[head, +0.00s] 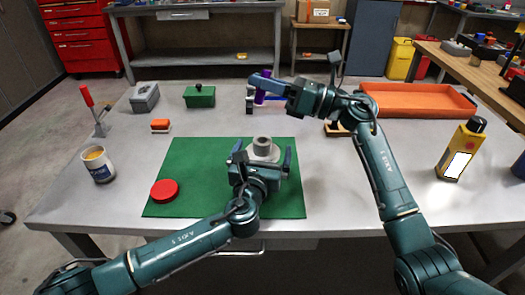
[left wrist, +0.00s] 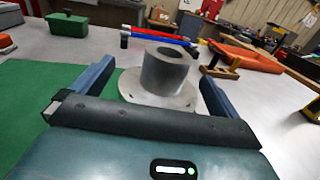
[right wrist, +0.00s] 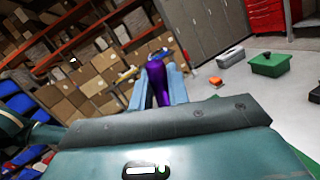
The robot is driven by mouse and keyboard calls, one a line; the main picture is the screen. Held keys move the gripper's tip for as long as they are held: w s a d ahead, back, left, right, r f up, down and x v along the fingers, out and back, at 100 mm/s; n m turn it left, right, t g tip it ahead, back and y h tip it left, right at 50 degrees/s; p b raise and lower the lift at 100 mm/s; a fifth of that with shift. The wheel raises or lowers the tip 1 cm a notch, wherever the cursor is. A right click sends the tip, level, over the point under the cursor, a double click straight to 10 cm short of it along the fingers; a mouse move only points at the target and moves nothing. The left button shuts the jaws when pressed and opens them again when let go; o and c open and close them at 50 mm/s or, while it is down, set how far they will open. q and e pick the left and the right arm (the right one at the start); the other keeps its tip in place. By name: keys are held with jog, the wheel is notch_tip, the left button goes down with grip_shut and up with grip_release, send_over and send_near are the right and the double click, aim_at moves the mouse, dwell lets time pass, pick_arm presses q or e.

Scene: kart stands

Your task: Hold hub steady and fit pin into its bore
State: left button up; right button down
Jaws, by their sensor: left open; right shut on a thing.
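The hub (head: 263,146), a grey cylinder with an open bore on a round flange, stands upright on the green mat (head: 190,170). It also shows in the left wrist view (left wrist: 168,70). My left gripper (head: 262,163) is open, its fingers on either side of the hub's near part, with visible gaps and no clear contact. My right gripper (head: 256,91) is shut on the purple pin (head: 261,95), held above the table behind the hub. The pin also shows between the fingers in the right wrist view (right wrist: 156,84); its ends are partly hidden.
A red disc (head: 164,190) lies on the mat's left part. A mug (head: 99,165), a red-handled clamp (head: 91,105), a green box (head: 199,96) and a grey box (head: 145,97) stand left. An orange tray (head: 415,101) and yellow bottle (head: 460,150) stand right.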

pick_arm(q)
jog(key=shift+c, duration=0.6)
jog(key=c, duration=1.1)
jog(key=shift+c, duration=0.3)
pick_arm(e)
notch_tip(320, 180, down, 7)
jog(key=n+t+h, duration=0.1)
jog(key=h, duration=0.2)
jog(key=shift+s+a+r+n+t, duration=0.15)
jog(key=shift+n+t, duration=0.15)
jog(key=shift+t, duration=0.1)
